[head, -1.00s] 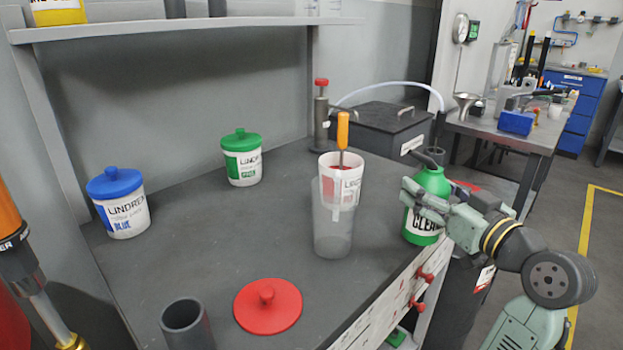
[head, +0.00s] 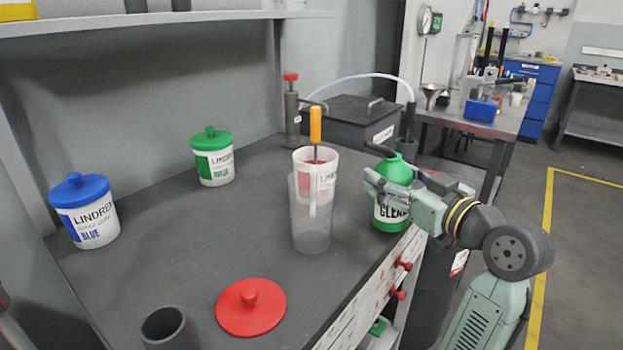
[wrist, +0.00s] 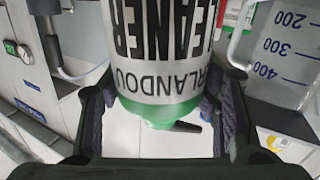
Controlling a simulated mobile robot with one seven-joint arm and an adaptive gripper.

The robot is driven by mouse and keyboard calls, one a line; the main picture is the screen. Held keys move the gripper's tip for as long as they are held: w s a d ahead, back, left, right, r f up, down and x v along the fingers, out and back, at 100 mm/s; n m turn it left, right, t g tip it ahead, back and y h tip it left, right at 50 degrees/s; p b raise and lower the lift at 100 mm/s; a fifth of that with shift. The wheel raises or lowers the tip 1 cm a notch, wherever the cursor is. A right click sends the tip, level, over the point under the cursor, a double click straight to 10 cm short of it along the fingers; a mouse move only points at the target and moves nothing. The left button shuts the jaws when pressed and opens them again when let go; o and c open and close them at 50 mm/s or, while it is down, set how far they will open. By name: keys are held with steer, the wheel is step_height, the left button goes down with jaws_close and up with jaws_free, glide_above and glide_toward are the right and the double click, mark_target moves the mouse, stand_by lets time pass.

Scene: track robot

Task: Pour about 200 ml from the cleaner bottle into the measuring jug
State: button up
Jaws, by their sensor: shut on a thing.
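The cleaner bottle (head: 390,212) is green with a white label and a dark spout. It is upright near the bench's right edge, and I cannot tell whether its base touches the bench. My gripper (head: 385,187) is shut on it from the right, around its upper part. In the wrist view the bottle (wrist: 165,60) fills the middle between my fingers (wrist: 165,120), its lettering upside down. The clear measuring jug (head: 311,232) stands upright on the bench, left of the bottle and apart from it. Its marks 200, 300 and 400 show in the wrist view (wrist: 285,50).
A white pot (head: 330,163) with an orange-handled tool shows behind the jug. Blue-lidded (head: 86,212) and green-lidded (head: 213,158) tubs stand left. The bench between them is clear.

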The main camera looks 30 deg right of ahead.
mark_target(380, 150)
steer(key=shift+w+a+r+n+g+b, duration=0.15)
steer(key=shift+a+n+b, duration=0.1)
steer(key=shift+n, duration=0.3)
steer(key=shift+s+a+r+n+g+b, duration=0.1)
steer(key=shift+a+n+g+b, duration=0.1)
steer(key=shift+n, duration=0.35)
steer(key=shift+w+a+r+n+g+h, duration=0.25)
steer(key=shift+a+r+n, duration=0.2)
steer(key=shift+n, duration=0.35)
steer(key=shift+w+a+r+n+g+h, duration=0.1)
steer(key=shift+a+r+n+g+h, duration=0.1)
steer(key=shift+a+r+n, duration=0.45)
steer(key=shift+d+f+n, duration=0.2)
steer(key=shift+f+n, duration=0.05)
steer(key=shift+n, duration=0.1)
steer(key=shift+a+n+b, duration=0.1)
steer(key=shift+n+b, duration=0.25)
steer(key=shift+n, duration=0.25)
steer(key=shift+r, duration=0.25)
steer(key=shift+r+n+g+h+p, duration=0.3)
steer(key=shift+r+n+h+p, duration=0.1)
steer(key=shift+n, duration=0.2)
steer(key=shift+r+n, duration=0.25)
steer(key=shift+n, duration=0.05)
steer(key=shift+w+a+r+n+g+h, duration=0.1)
steer(key=shift+r+n+g+h, duration=0.25)
steer(key=shift+r+n, duration=0.55)
stand_by(2.5)
